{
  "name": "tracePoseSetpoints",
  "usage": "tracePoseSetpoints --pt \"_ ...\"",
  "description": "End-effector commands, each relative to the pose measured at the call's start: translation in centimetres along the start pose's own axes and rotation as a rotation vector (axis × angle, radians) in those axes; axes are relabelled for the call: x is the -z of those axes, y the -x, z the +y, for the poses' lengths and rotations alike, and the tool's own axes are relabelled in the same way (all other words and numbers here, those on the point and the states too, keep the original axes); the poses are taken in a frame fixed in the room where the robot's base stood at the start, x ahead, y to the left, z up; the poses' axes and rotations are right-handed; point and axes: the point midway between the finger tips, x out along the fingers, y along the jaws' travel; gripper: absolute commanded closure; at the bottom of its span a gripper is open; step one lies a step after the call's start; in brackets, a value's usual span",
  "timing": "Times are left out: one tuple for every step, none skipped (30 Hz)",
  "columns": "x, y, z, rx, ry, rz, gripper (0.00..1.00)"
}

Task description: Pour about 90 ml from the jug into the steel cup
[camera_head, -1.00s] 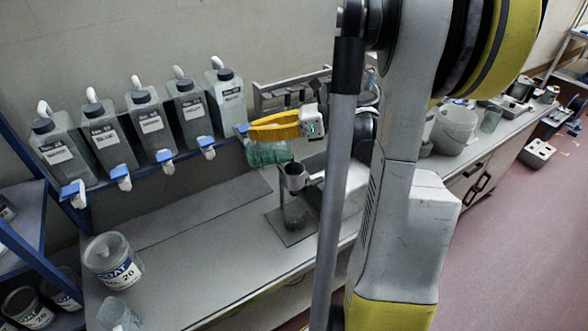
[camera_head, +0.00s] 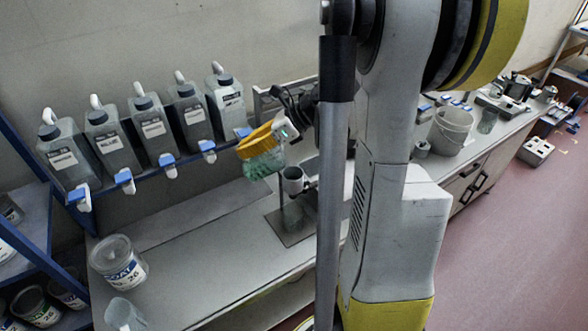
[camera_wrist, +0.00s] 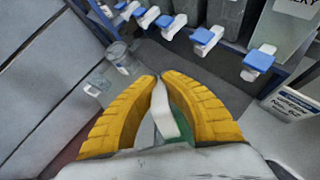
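My gripper (camera_head: 246,150) has yellow fingers, shut on the jug. The jug (camera_head: 263,166) is translucent green and hangs tilted below the fingers, left of and slightly above the steel cup. In the wrist view, a pale strip, apparently the jug's handle (camera_wrist: 164,110), lies between the fingers, with green behind it. The steel cup (camera_head: 293,174) is a small grey cup held upright in a stand over a square plate. The jug's mouth and the inside of the cup are hard to make out, and no stream of liquid shows.
A clear beaker (camera_head: 292,213) stands on the plate under the cup. Several labelled canisters with taps (camera_head: 152,133) line a blue rack behind.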

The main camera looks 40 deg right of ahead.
Motion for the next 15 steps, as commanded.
tracePoseSetpoints --pt "-0.1 -0.6 0.2 0.002 0.005 0.046 1.00" --pt "0.1 -0.9 0.1 0.008 0.004 0.074 1.00" --pt "0.4 -1.4 0.0 0.014 0.004 0.111 1.00" --pt "0.6 -1.6 0.0 0.018 0.004 0.137 1.00" --pt "0.8 -1.9 0.0 0.022 0.004 0.162 1.00" --pt "1.1 -2.2 -0.1 0.029 0.004 0.191 1.00" --pt "1.2 -2.5 -0.2 0.032 0.004 0.208 1.00" --pt "1.4 -2.7 -0.2 0.034 0.003 0.222 1.00" --pt "1.5 -2.9 -0.2 0.037 0.002 0.239 1.00" --pt "1.6 -3.0 -0.2 0.039 0.002 0.248 1.00" --pt "1.6 -3.0 -0.3 0.041 0.002 0.255 1.00" --pt "1.7 -3.2 -0.3 0.043 0.002 0.265 1.00" --pt "1.8 -3.3 -0.3 0.044 0.002 0.272 1.00" --pt "1.8 -3.4 -0.3 0.044 0.002 0.279 1.00" --pt "1.9 -3.6 -0.3 0.046 0.001 0.292 1.00"
